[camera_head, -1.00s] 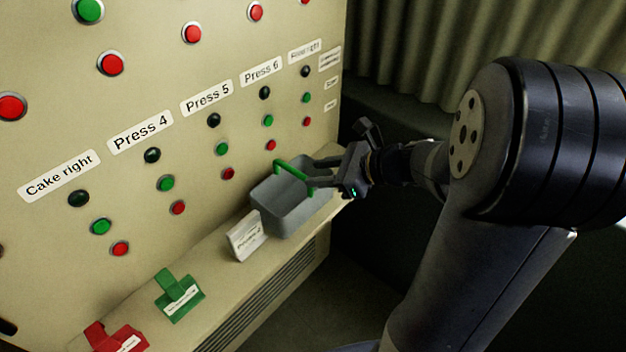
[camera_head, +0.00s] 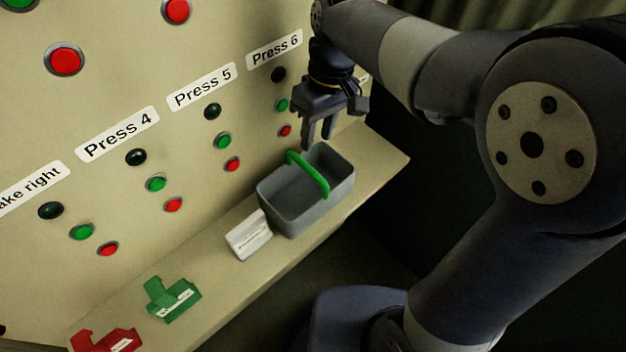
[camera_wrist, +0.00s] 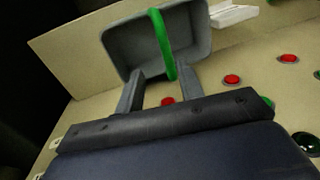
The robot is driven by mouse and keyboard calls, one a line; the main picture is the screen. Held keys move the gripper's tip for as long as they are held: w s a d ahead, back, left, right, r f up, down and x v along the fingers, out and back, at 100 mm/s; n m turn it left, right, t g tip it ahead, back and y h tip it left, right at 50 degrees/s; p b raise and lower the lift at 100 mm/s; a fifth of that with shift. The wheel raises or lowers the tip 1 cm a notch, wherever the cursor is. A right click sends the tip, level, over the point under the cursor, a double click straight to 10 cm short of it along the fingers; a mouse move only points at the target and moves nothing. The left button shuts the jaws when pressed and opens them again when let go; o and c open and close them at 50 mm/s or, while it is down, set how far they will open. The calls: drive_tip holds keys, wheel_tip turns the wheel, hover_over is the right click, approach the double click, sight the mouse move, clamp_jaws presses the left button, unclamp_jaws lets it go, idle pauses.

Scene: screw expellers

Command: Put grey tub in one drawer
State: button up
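The grey tub (camera_head: 318,205) with a green handle (camera_head: 308,172) stands upright on the panel's ledge, at its right end. It looks empty. My gripper (camera_head: 318,140) points down just behind and above the tub, at its panel side. Its two fingers are apart with nothing seen between them. In the wrist view the fingers (camera_wrist: 158,85) reach toward the tub (camera_wrist: 125,45), near its rim and the green handle. I cannot tell whether they touch it. No drawer shows in these views.
A white labelled block (camera_head: 248,236) stands left of the tub on the ledge (camera_head: 225,285). A green clip (camera_head: 172,298) and a red clip (camera_head: 108,341) lie farther left. The panel (camera_head: 120,60) with buttons rises behind. The ledge's right end is bare.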

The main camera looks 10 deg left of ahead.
sight(309, 166)
drive_tip(key=f, duration=0.2)
drive_tip(key=s+a+f, duration=0.1)
drive_tip(key=f, duration=0.2)
drive_tip(key=s+f+p, duration=0.1)
drive_tip(key=f, duration=0.2)
drive_tip(key=shift+s+a, duration=0.1)
drive_tip(key=shift+a, duration=0.15)
drive_tip(key=shift+f, duration=0.5)
drive_tip(key=shift+c, duration=0.2)
clamp_jaws()
